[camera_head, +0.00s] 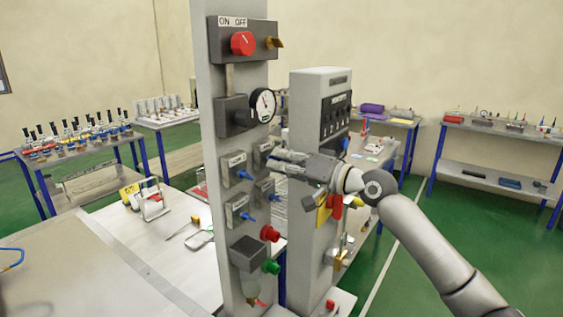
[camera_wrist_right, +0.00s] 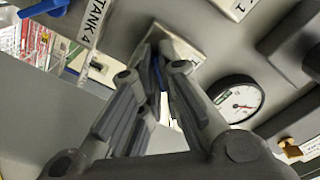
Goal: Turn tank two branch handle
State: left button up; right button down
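The grey pneumatic panel (camera_head: 222,80) stands upright at the centre of the head view, with several labelled branch valves with blue handles. My right gripper (camera_head: 274,158) is at the upper right valve, which it partly covers. In the wrist view my right gripper (camera_wrist_right: 161,50) has its fingers close together on either side of a blue handle (camera_wrist_right: 157,76), in front of a pale label plate (camera_wrist_right: 183,47). I take this as the tank two branch handle; its label is hidden. The TANK 4 label (camera_wrist_right: 92,20) and its blue handle (camera_wrist_right: 42,8) lie beside it. My left gripper is out of view.
A pressure gauge (camera_head: 263,105) and a red ON/OFF knob (camera_head: 242,43) sit above the valves. Red (camera_head: 269,233) and green (camera_head: 271,267) knobs are below. A second grey column (camera_head: 305,110) stands close behind my right gripper. A worktable (camera_head: 150,245) lies left.

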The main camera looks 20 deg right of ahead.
dwell(0.3)
jog(key=n+b, duration=1.1)
jog(key=n, duration=0.6)
jog(key=shift+n, duration=0.4)
dwell(0.4)
jog(key=c, duration=1.6)
grip_release()
jog(key=shift+c, duration=0.2)
